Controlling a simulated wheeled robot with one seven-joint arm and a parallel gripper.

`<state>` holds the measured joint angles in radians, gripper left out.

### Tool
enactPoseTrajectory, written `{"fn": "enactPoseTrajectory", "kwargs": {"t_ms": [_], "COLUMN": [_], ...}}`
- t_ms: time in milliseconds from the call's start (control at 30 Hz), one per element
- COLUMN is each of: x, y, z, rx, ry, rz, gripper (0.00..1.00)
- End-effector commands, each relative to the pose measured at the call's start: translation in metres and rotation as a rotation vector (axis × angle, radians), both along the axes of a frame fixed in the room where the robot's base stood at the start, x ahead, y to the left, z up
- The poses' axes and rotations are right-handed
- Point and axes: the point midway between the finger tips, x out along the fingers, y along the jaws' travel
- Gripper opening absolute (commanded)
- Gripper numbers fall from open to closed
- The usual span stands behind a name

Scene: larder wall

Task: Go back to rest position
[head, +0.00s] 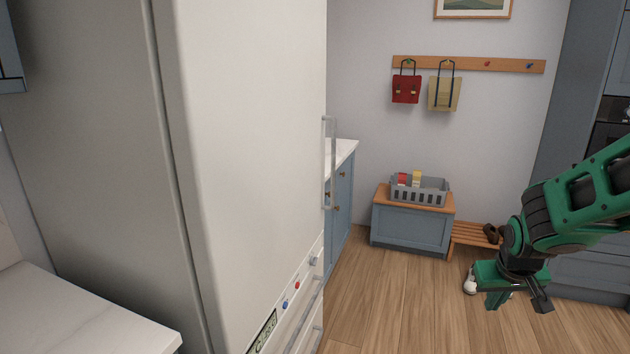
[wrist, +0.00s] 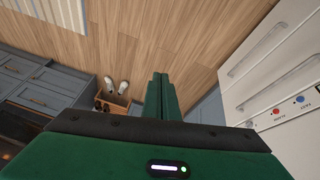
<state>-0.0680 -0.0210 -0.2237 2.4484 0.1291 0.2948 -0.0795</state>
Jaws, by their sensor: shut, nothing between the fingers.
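My gripper (head: 497,300) hangs at the right of the head view, pointing down above the wooden floor. It is green with dark parts, and it holds nothing. In the wrist view its two green fingers (wrist: 160,88) are together. The gripper is apart from the furniture around it.
A large white fridge (head: 245,130) fills the left half of the head view. A blue bench (head: 412,228) carries a grey crate (head: 420,192). A slatted shoe rack (head: 472,236) stands beside it. Blue cabinets (wrist: 45,82) line one side. Open wooden floor (head: 400,300) lies between.

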Motion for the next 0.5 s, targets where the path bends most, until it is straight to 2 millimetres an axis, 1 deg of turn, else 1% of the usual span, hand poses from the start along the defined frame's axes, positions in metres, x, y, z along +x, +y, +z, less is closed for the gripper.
{"fn": "enactPoseTrajectory", "kwargs": {"t_ms": [33, 67, 100, 167, 200, 267, 300, 400, 500], "x": [-0.022, -0.036, -0.055, -0.083, -0.102, -0.130, -0.148, -0.191, -0.223], "y": [-0.009, -0.013, -0.017, -0.021, -0.023, -0.024, -0.023, -0.020, -0.014], "z": [0.010, 0.014, 0.019, 0.027, 0.032, 0.038, 0.042, 0.051, 0.057], "rx": [0.020, 0.032, 0.049, 0.077, 0.095, 0.125, 0.144, 0.191, 0.229], "ry": [0.022, 0.042, 0.068, 0.106, 0.131, 0.168, 0.191, 0.246, 0.290], "rz": [-0.044, -0.068, -0.100, -0.148, -0.178, -0.222, -0.250, -0.316, -0.363], "gripper": [0.00, 0.00, 0.00, 0.00, 0.00, 0.00, 0.00, 0.00, 0.00]}}
